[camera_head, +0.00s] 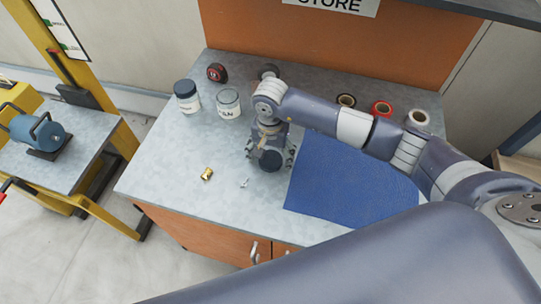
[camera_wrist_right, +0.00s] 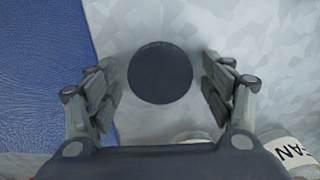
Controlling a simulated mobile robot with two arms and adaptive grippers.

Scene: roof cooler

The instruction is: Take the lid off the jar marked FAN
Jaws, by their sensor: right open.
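The jar marked FAN (camera_head: 229,104) stands on the grey worktop, left of my right gripper. It looks like clear glass with a white label, and no dark lid shows on its top. Its label also shows at the lower right of the right wrist view (camera_wrist_right: 290,151). A dark round lid (camera_wrist_right: 160,72) lies flat, apparently on the worktop, apart from the jar. My right gripper (camera_head: 270,158) is open above it, and in the wrist view its fingers stand either side of the lid with gaps. My left gripper is not in view.
A second jar with a dark lid (camera_head: 187,96) stands left of the FAN jar. A blue mat (camera_head: 345,180) lies right of my gripper. A tape measure (camera_head: 216,72), several rolls (camera_head: 382,108) and a small brass part (camera_head: 207,174) are on the worktop. Its front left is mostly clear.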

